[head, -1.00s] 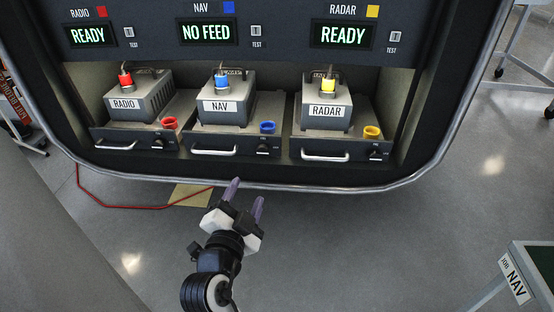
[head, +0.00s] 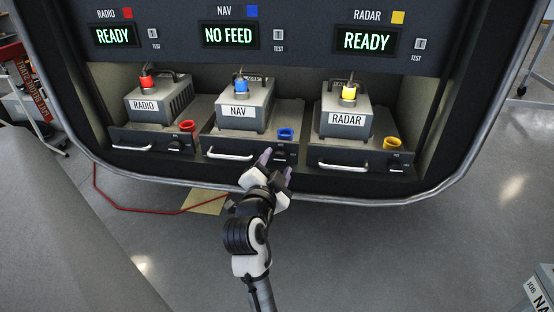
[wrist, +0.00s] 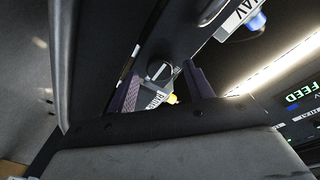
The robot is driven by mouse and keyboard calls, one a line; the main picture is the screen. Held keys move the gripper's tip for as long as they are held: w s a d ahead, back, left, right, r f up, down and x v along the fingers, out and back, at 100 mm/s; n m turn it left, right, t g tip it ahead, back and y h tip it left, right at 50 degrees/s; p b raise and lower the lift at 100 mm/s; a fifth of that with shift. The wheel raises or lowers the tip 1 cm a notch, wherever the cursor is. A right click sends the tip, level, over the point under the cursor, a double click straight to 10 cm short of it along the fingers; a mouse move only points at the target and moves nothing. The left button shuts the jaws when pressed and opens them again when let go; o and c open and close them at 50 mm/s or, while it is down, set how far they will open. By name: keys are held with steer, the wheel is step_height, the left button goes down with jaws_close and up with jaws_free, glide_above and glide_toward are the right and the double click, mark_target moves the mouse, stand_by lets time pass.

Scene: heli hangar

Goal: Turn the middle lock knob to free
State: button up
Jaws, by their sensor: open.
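The middle lock knob (head: 279,154) is a small dark knob on the front of the middle, NAV drawer, right of its handle (head: 229,154). In the wrist view the round knob (wrist: 159,71) shows between my two fingers, with a pale bar across it. My gripper (head: 278,164) is open at the front of the NAV drawer, its purple fingers on either side of the knob. I cannot tell whether they touch it. The grey NAV unit (head: 244,110) sits on the drawer, with a blue plug (head: 241,86) on top. The knob's small markings are too small to read.
The RADIO drawer (head: 145,140) is to the left and the RADAR drawer (head: 350,158) to the right, each with its own knob. The NAV display (head: 229,35) reads NO FEED; the other two read READY. A metal rim (head: 350,195) runs below the drawers.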

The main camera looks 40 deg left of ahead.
steer(key=shift+w+a, duration=0.2)
steer(key=shift+w, duration=0.3)
steer(key=c, duration=1)
